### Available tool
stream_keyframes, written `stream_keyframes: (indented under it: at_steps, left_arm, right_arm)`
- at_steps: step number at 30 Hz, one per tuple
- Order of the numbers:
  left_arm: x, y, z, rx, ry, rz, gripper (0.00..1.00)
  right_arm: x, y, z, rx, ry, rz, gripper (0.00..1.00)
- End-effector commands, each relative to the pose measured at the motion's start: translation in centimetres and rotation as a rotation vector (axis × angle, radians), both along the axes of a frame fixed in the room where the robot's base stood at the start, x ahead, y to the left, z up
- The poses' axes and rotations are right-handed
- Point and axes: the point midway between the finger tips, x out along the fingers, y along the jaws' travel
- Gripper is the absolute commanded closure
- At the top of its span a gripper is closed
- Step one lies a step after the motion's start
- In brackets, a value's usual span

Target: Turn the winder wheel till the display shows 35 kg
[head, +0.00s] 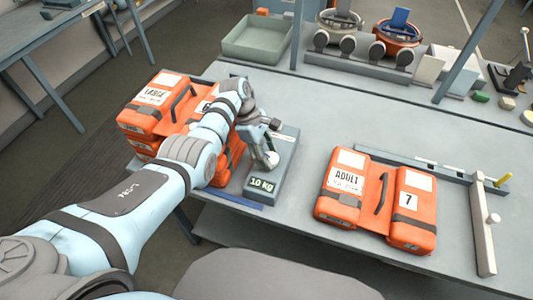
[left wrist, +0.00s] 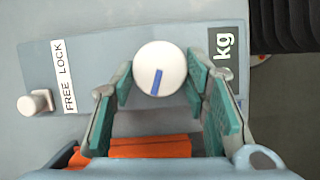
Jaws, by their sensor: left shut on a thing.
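The winder (head: 286,155) is a grey-blue box on the bench, with a display (head: 262,184) on its near end that reads 10 kg. In the left wrist view the display (left wrist: 225,50) shows only "kg"; its number is hidden. The winder wheel (left wrist: 159,66) is a round white knob with a blue mark, seen from above. My left gripper (head: 267,148) is over the winder and shut on the wheel, its teal fingers on either side of it. A small white knob (left wrist: 36,102) stands beside the "FREE LOCK" label. My right gripper is not in view.
Stacked orange packs (head: 150,105) stand left of the winder, close to my left arm. An orange "ADULT" pack (head: 352,183) lies to the right. A green-grey tray (head: 255,38) is behind. The bench between winder and ADULT pack is clear.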

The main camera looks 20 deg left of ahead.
Motion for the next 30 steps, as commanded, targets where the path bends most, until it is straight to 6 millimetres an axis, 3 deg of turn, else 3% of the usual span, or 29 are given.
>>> stream_keyframes:
  at_steps: [6, 7, 10, 22, 30]
  left_arm:
    - [-0.1, -0.1, 0.0, -0.001, 0.003, 0.000, 0.86]
    - [-0.1, -0.1, -0.1, -0.001, 0.003, 0.000, 0.55]
    - [-0.1, -0.1, 0.0, -0.001, 0.003, 0.000, 0.39]
    - [0.1, 0.3, 0.7, 0.000, 0.000, 0.002, 0.38]
    - [0.5, 2.9, 7.1, 0.002, -0.003, 0.002, 0.38]
  right_arm:
    - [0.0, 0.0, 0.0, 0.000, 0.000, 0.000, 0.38]
    - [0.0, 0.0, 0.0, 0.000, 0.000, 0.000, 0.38]
    - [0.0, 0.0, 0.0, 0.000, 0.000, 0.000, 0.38]
    - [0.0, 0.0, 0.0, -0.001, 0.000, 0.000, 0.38]
    - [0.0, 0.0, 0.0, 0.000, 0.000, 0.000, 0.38]
